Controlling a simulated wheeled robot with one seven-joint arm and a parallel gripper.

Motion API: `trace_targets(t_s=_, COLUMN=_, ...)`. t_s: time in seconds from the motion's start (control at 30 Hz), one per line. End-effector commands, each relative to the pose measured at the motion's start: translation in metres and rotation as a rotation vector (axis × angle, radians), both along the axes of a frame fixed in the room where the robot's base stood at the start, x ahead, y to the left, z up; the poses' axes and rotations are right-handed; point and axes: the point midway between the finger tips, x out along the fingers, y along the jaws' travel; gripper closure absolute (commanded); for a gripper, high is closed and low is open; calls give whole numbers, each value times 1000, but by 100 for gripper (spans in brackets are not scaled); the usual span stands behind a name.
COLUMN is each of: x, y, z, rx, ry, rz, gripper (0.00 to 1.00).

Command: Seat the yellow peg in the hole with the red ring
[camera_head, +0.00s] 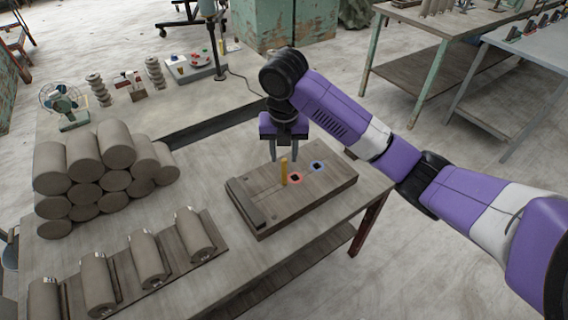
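The yellow peg (284,174) stands upright on a wooden board, to the left of the red ring. The red ring (300,179) surrounds a dark hole in the board's top. A blue ring (316,170) lies further back and to the right on the same board. My gripper (284,158) points down just above and behind the peg, with its fingers apart. The peg's top shows between the fingertips, with gaps on both sides. The peg's foot is too small to tell whether it rests on the board or in a hole.
The wooden board (325,192) has a raised bar (244,204) at its left end. Clay cylinders (85,150) are stacked at left, and several lie in a rack (208,262) in front. A small fan (62,103) and tools stand behind. The table is clear around the board.

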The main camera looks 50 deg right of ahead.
Motion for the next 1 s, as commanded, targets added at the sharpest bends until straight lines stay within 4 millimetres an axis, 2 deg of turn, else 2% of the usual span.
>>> trace_targets(t_s=0.1, x=-1, y=0, z=29, rx=-7, ry=-3, rz=1, gripper=64)
trace_targets(t_s=0.3, x=-4, y=3, z=53, rx=-4, ry=-2, rz=1, gripper=64)
trace_targets(t_s=0.47, x=-5, y=5, z=60, rx=-1, ry=0, rz=0, gripper=64)
trace_targets(t_s=0.67, x=-2, y=12, z=58, rx=13, ry=-12, rz=-3, gripper=64)
trace_targets(t_s=0.77, x=11, y=39, z=51, rx=73, ry=-71, rz=-23, gripper=64)
trace_targets(t_s=0.87, x=34, y=91, z=40, rx=196, ry=-175, rz=-77, gripper=64)
trace_targets(t_s=1.0, x=63, y=176, z=34, rx=436, ry=-332, rz=-218, gripper=64)
